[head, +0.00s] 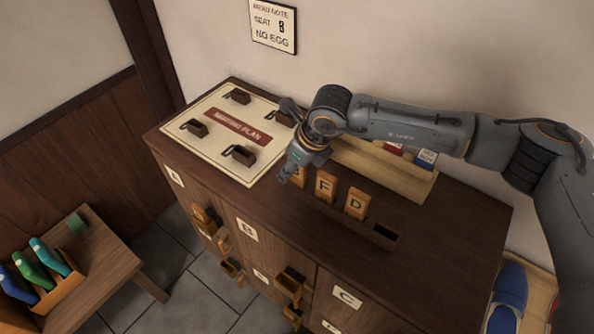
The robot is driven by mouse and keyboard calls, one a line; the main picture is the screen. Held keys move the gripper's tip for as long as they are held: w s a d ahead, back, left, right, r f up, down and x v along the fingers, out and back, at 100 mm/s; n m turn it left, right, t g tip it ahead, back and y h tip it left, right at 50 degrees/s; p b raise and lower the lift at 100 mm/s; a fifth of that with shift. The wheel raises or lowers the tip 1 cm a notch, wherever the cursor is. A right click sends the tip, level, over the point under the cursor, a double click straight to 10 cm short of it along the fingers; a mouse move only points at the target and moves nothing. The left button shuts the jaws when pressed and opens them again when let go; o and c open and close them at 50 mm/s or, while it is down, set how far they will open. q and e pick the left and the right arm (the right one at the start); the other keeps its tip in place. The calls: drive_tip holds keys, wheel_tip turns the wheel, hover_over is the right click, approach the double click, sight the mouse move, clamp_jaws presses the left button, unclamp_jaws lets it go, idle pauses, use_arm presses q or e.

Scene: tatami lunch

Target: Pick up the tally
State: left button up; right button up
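Wooden tallies stand in a dark slotted rack (345,220) on top of the cabinet. The tally marked F (325,187) and the tally marked D (356,203) show clearly. Left of them, another tally (299,179) is partly hidden behind my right gripper (287,178), so its letter is not clear. My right arm comes in from the right, and the gripper points down at this tally. Whether its fingers touch the tally or are closed on it cannot be told. The slot at the rack's right end is empty. My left gripper is out of view.
A seating plan board (216,165) with several small dark holders lies on the cabinet (450,215). A light wooden tray (420,185) lies behind the rack, partly under my arm. A wall note (273,26) reads "NO EGG". A low bench (105,255) stands left.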

clamp_jaws()
drive_tip(key=shift+r, duration=0.1)
